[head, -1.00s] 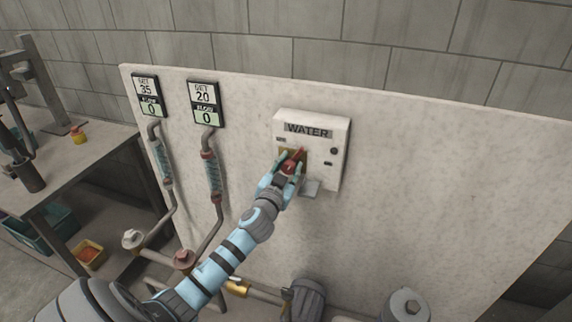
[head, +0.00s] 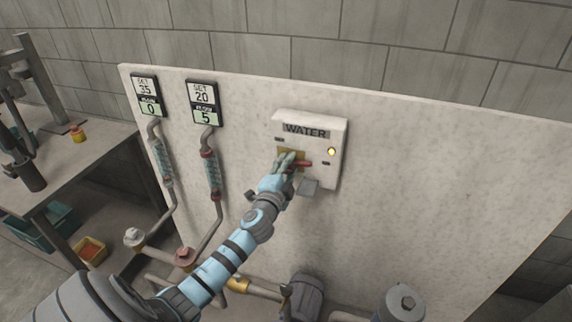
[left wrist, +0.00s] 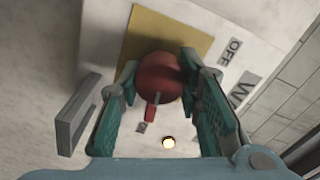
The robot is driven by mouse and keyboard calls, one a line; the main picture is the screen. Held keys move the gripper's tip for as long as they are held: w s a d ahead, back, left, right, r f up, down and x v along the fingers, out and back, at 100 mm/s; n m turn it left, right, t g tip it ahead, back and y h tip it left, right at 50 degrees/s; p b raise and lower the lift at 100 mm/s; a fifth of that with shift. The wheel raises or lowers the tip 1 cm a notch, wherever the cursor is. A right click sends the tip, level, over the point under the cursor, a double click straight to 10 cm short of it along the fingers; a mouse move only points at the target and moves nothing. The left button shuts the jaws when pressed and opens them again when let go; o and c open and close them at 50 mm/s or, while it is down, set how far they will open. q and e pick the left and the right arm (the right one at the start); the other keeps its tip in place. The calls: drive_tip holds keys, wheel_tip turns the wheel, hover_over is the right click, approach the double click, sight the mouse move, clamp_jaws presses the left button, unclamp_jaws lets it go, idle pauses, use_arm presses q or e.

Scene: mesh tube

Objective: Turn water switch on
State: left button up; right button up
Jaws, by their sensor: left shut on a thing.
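The white water box (head: 325,130) is fixed to the pale panel, with a WATER label at its top. Its red switch (head: 303,164) sits on a yellow-brown plate, and its pointer reaches to the right. In the left wrist view the red switch (left wrist: 157,78) points towards the small ON label (left wrist: 142,127), away from the OFF label (left wrist: 232,48). A lamp (head: 331,152) on the box glows yellow. My left gripper (head: 284,164) is shut on the switch, its fingers on either side of the knob. My right gripper is out of view.
Two displays hang at the panel's upper left: the left one (head: 146,95) reads SET 35 and 0, the right one (head: 202,103) SET 20 and 5. Pipes with valves run below them. A grey flap (head: 309,187) juts under the box. A workbench stands at left.

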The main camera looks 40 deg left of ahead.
use_arm(q)
drive_tip(key=shift+f+m, duration=0.3)
drive_tip(key=shift+m, duration=0.5)
drive_tip(key=o, duration=1.1)
drive_tip(key=shift+s, duration=0.1)
drive_tip(key=shift+o, duration=0.2)
drive_tip(key=shift+a+r, duration=0.1)
drive_tip(key=shift+r, duration=0.05)
drive_tip(key=shift+s, duration=0.1)
drive_tip(key=v, duration=1.2)
